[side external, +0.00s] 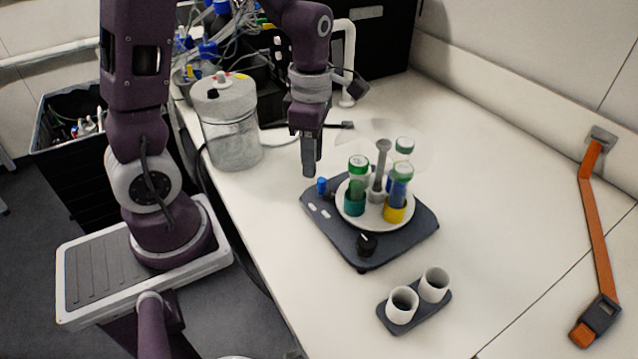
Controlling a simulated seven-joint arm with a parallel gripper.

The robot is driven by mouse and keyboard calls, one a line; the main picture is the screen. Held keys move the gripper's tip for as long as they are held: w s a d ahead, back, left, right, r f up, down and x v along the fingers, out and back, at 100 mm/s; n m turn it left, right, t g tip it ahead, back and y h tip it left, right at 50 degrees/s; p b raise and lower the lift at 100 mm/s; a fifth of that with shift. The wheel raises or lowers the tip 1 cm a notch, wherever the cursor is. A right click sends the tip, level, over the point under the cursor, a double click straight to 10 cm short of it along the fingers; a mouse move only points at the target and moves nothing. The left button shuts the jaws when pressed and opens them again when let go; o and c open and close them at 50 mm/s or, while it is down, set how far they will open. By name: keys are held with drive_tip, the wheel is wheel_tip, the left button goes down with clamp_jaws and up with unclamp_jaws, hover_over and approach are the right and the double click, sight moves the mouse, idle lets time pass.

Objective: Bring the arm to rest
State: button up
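My gripper (311,168) points straight down above the bench, left of and behind the shaker. Its fingers look close together, seen edge-on, and I cannot tell whether they are open or shut. Nothing shows hanging from it. The dark shaker (345,243) carries a round white platform (347,197) with a grey central post (381,165). Several tubes stand around the post: a green-capped one with a teal base (357,190), one with a yellow base (397,195) and a green-capped one behind (403,150).
A dark holder with two white cups (402,303) sits in front of the shaker. A cylindrical jar (231,125) stands at the left, near a black bin (75,150). An orange strap (597,225) lies along the right. The bench right of the shaker is clear.

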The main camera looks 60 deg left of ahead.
drive_tip(key=s+d+r+m+t, duration=0.2)
drive_tip(key=s+r+m, duration=0.4)
drive_tip(key=m, duration=0.7)
drive_tip(key=s+d+r+m+t, duration=0.3)
drive_tip(key=s+d+r+m, duration=0.2)
drive_tip(key=m, duration=0.9)
wheel_tip(320, 180, up, 3)
drive_tip(key=shift+s+d+r+t, duration=0.15)
drive_tip(key=shift+s+t, duration=0.15)
drive_tip(key=shift+s, duration=0.5)
drive_tip(key=shift+o, duration=0.3)
